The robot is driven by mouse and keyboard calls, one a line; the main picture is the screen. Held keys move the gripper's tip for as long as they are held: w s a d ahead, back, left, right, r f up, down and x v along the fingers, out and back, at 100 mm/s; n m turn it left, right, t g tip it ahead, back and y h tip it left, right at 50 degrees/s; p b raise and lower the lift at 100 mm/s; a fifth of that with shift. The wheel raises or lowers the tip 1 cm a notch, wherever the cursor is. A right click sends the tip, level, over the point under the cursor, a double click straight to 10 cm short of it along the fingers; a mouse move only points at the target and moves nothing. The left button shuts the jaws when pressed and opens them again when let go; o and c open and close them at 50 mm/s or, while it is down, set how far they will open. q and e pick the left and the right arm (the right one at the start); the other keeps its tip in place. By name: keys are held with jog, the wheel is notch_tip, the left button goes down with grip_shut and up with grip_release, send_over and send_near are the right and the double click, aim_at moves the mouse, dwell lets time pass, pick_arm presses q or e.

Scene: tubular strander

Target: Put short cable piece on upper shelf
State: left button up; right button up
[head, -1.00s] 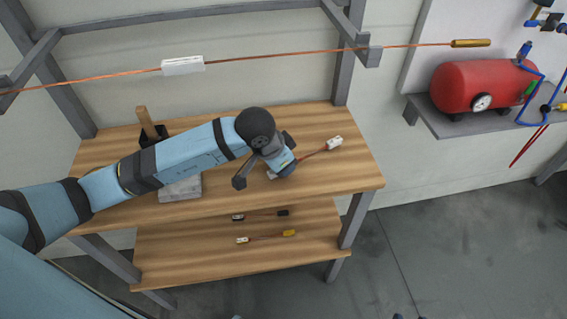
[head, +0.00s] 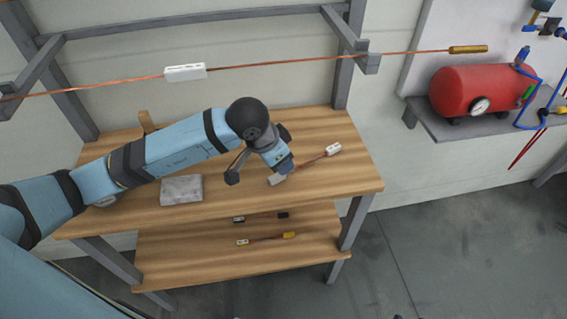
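A short cable piece (head: 312,164) with copper-coloured wire and a white connector at each end lies on or just above the right part of the wooden upper shelf (head: 345,190). My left gripper (head: 287,168) is over its near-left end, beside or touching the white connector there. Its fingers are too small and hidden to tell whether they hold the cable. On the lower shelf (head: 180,262) lie a cable piece with black ends (head: 262,216) and one with a white and a yellow end (head: 265,239). My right gripper is out of view.
A grey block (head: 181,190) and a partly hidden wooden-handled tool (head: 147,121) are on the upper shelf. A long copper cable with a white connector (head: 185,72) spans above it. A red tank (head: 480,90) stands on a wall shelf at right.

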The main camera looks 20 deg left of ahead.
pick_arm(q)
jog(key=v, duration=0.4)
jog(key=shift+s, duration=0.1)
dwell(0.4)
